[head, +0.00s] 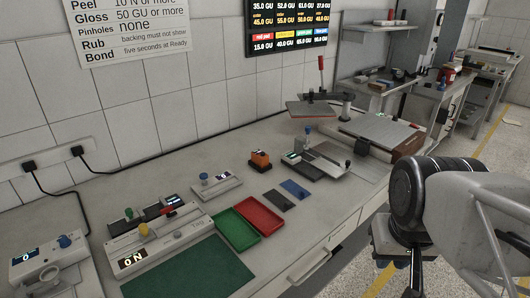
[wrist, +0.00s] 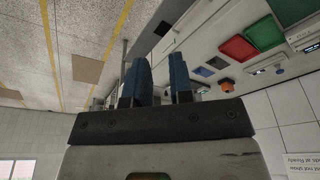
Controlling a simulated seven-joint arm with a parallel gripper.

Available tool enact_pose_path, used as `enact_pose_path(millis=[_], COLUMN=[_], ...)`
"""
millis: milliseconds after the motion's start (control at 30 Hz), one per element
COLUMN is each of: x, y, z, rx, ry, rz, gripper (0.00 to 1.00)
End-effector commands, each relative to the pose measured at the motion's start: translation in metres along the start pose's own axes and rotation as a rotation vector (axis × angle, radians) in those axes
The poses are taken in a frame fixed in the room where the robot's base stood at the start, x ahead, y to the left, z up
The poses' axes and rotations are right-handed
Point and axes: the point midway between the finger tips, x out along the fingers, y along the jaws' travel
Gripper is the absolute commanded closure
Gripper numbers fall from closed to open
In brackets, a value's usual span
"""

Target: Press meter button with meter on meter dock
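In the head view my arm hangs at the right, beyond the bench's front edge, well away from the orange block.
A green tray (head: 238,231) and a red tray (head: 259,216) lie in front of the orange block, with dark and blue cards (head: 295,189) to the right. Devices with knobs and displays (head: 158,236) stand at left by a green mat (head: 190,272). A lever press (head: 312,108) stands behind.

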Motion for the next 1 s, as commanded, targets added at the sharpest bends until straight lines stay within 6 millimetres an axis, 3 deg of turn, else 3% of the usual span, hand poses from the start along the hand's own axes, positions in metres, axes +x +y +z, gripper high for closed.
enact_pose_path(millis=[33,133,1000], x=[0.0,0.0,0.0], y=[0.0,0.0,0.0], z=[0.0,0.0,0.0], rx=[0.0,0.0,0.0], ry=[0.0,0.0,0.0], rz=[0.0,0.0,0.0], gripper=[0.87,1.0,1.0])
